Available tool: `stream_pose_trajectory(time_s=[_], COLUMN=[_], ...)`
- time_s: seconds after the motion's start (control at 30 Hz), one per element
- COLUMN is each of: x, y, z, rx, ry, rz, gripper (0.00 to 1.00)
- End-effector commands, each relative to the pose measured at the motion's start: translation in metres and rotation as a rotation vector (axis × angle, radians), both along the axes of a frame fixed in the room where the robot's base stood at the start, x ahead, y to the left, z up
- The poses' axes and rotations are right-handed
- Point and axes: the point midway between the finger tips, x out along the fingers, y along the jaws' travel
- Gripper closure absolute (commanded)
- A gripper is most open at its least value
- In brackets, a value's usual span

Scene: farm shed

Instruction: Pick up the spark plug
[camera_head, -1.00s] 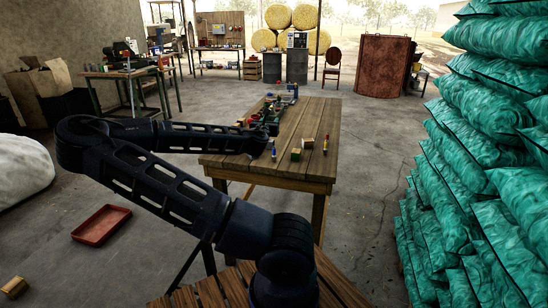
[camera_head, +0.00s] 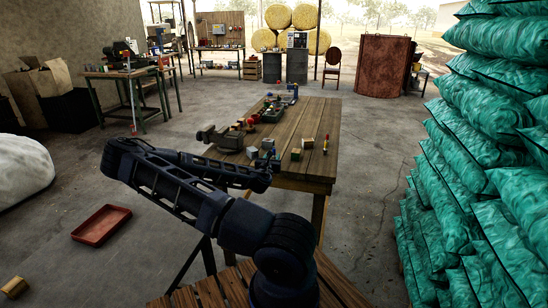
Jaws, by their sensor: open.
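My arm reaches over the near left edge of the wooden table. My gripper (camera_head: 266,161) is at the far end of the forearm, small and dark, low over the table's near end. I see no object held in it. I cannot pick out the spark plug for sure among the small items. A small upright item with a red top and yellow middle (camera_head: 326,143) stands near the table's right edge, right of my gripper. Two small boxes, one yellowish (camera_head: 296,154) and one gold-green (camera_head: 307,143), sit between them.
The wooden table (camera_head: 318,118) has a bare strip along its right side. Teal sacks (camera_head: 480,150) are stacked at right. A red tray (camera_head: 101,225) lies on the floor.

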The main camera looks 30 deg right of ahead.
Motion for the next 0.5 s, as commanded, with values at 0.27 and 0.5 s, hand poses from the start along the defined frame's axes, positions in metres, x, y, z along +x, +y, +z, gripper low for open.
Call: stream_pose_trajectory(time_s=[0.27,0.5], x=[0.013,0.036], y=[-0.012,-0.032], z=[-0.001,-0.002], rx=[0.001,0.0], ry=[0.0,0.0], rz=[0.0,0.0], gripper=[0.6,0.6])
